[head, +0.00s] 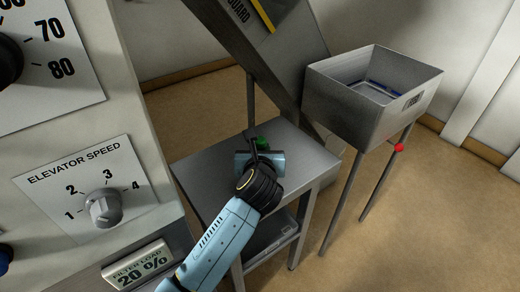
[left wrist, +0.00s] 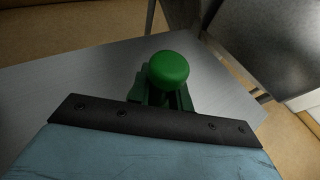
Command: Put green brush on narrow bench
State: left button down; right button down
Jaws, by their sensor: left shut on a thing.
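The green brush (head: 262,143) shows as a small green patch at the tip of my left gripper (head: 257,150) in the head view. In the left wrist view the brush's round green knob (left wrist: 168,70) stands up just beyond the gripper's dark edge. My left gripper is shut on the brush. They are over the top of the grey metal narrow bench (head: 302,156), whose surface also shows in the left wrist view (left wrist: 75,85). The brush's underside is hidden, so I cannot tell whether it touches the bench top. My right gripper is not in view.
A grey open bin (head: 330,92) on legs stands right of the bench. A sloping metal chute (head: 255,55) rises behind it. A control panel (head: 130,205) with dials fills the left. The bench has a lower shelf (head: 268,236). Bare bench top lies right of the gripper.

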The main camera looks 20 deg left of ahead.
pick_arm(q)
jog(key=c, duration=1.3)
grip_release()
jog(key=shift+f, duration=0.1)
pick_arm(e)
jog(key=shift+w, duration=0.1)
pick_arm(q)
jog(key=shift+r, duration=0.25)
jog(key=p+v, duration=0.2)
jog(key=v, duration=1)
jog(key=shift+s+f, duration=0.1)
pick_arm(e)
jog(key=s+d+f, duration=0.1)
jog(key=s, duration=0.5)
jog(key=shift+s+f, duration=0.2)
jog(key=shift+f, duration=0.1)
